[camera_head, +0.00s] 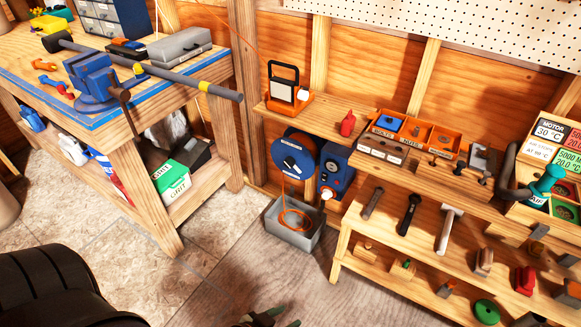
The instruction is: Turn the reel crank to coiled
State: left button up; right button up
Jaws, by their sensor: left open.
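A blue cord reel (287,158) with an orange rim and a pale label is at the shelf end, below the top board. A blue box with round dials (339,164) adjoins its right side. A small white and orange knob (327,193) shows low on that box; I cannot tell whether it is the crank handle. Orange cord hangs from the reel into a grey bin (292,235) and lies in a loop there. My left gripper (268,318) shows only partly at the bottom edge, open, well below and apart from the reel. My right gripper is out of view.
A workbench (125,135) with a blue vise (92,78) and a long bar stands at left. A wooden rack (400,240) with hammers and small parts fills the right. A work lamp (285,90) stands above the reel. The floor (205,275) before the bin is clear.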

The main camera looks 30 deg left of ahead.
aim_at(289, 162)
jog(key=i+j+u, duration=0.15)
jog(key=j, duration=0.25)
jog(key=i+j+u, duration=0.2)
jog(key=j, duration=0.2)
jog(key=i+j+u, duration=0.15)
jog(key=j, duration=0.25)
